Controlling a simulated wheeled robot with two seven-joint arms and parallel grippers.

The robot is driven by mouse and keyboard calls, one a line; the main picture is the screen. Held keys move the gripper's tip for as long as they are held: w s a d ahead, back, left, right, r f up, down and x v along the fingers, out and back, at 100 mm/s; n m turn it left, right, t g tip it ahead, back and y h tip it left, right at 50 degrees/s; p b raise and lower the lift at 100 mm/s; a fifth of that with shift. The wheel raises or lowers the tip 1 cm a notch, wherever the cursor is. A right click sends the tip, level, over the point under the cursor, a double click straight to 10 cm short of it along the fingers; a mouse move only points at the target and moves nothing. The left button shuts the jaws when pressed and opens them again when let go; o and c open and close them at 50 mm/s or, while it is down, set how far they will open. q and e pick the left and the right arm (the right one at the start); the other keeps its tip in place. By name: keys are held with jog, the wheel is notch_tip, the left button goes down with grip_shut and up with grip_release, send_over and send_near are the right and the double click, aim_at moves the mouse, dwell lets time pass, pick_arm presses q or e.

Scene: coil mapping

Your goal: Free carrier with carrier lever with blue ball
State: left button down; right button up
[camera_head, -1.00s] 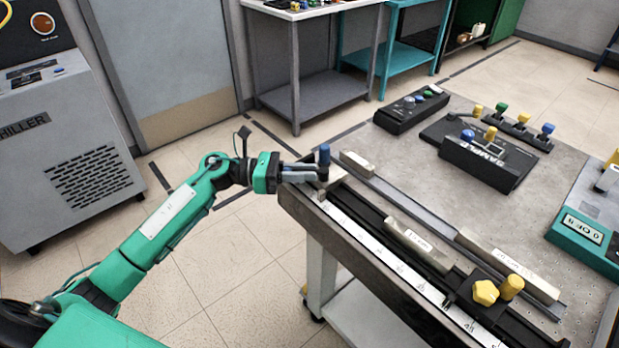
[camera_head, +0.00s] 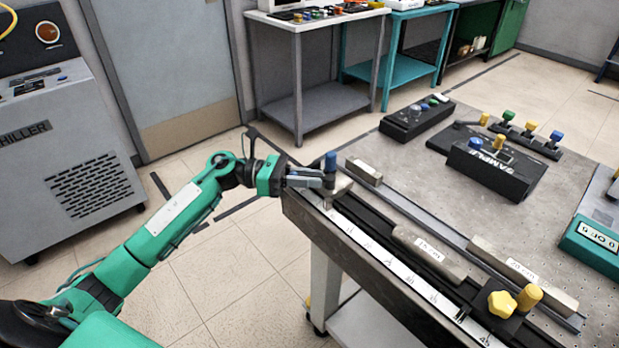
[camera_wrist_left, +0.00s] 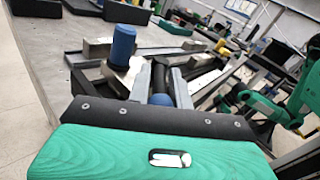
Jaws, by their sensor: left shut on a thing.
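The carrier (camera_head: 336,185) sits at the near-left end of the rail along the table edge and bears an upright blue cylinder knob (camera_head: 330,162). The knob also shows in the left wrist view (camera_wrist_left: 122,45), left of the fingers. My left gripper (camera_head: 312,180) reaches in from the left beside the carrier. In the left wrist view its fingers (camera_wrist_left: 160,82) are closed around a dark lever (camera_wrist_left: 158,76) with a blue ball (camera_wrist_left: 160,99) at its near end. The ball is partly hidden by the gripper body.
A second carrier with a yellow star knob (camera_head: 502,303) and a yellow cylinder (camera_head: 529,296) stands further along the rail. Grey bars (camera_head: 428,255) lie beside the white scale (camera_head: 395,262). A black SAMPLE box (camera_head: 490,170) stands on the table.

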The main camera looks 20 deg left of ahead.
pick_arm(q)
jog(key=c, duration=1.3)
grip_release()
jog(key=shift+s+a, duration=0.1)
jog(key=shift+a, duration=0.25)
jog(key=b+v, duration=0.1)
jog(key=v, duration=1.2)
jog(key=shift+b, duration=0.4)
pick_arm(e)
jog(key=shift+t, duration=0.3)
jog(key=v, duration=0.4)
jog(key=shift+w+r, duration=0.2)
jog(key=shift+w, duration=0.15)
jog(key=shift+s+f, duration=0.1)
jog(key=shift+f, duration=0.1)
jog(key=shift+f, duration=0.1)
